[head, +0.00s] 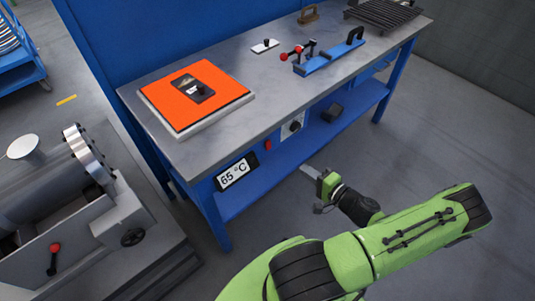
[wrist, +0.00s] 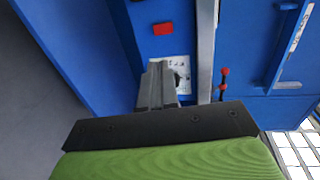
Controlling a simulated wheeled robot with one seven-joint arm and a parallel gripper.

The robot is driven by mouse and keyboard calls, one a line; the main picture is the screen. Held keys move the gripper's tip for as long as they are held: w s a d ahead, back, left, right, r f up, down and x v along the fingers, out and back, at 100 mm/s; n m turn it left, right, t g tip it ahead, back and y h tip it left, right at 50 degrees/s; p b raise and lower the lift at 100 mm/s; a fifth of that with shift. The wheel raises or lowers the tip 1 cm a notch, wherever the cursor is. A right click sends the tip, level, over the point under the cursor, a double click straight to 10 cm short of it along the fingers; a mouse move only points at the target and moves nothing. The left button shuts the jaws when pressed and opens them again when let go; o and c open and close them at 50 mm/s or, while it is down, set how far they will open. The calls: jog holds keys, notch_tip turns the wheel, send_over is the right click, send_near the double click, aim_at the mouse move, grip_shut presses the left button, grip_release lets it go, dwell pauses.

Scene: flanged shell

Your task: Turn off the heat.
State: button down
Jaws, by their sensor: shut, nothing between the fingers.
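A blue bench front carries a white plate with a black rotary knob (head: 294,126), a red button or lamp (head: 268,145) and a display (head: 237,173) reading 65 °C. An orange heating mat (head: 160,100) lies on the bench top with a small dark device on it. My gripper (head: 304,168) is shut and empty, in front of the bench and short of the knob in the head view. In the wrist view my gripper (wrist: 158,64) points toward the white plate (wrist: 183,64). Its fingers partly hide the plate and knob; the red part (wrist: 163,28) lies beyond.
On the bench top (head: 230,65) stand a blue clamp fixture (head: 328,60) with red-tipped levers, a small white plate (head: 265,46) and a dark rack (head: 382,14). A grey machine (head: 60,210) stands at the left. Floor in front of the bench is clear.

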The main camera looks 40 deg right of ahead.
aim_at(270, 148)
jog(key=w+b, duration=0.1)
jog(key=w, duration=0.3)
jog(key=w+f+b, duration=0.1)
jog(key=w, duration=0.3)
jog(key=w+f+b, duration=0.1)
jog(key=w, duration=0.3)
jog(key=shift+w+a+f, duration=0.25)
jog(key=shift+w, duration=0.65)
jog(key=shift+w+f, duration=0.3)
jog(key=shift+f, duration=0.05)
jog(key=shift+s, duration=0.15)
jog(key=shift+b, duration=0.3)
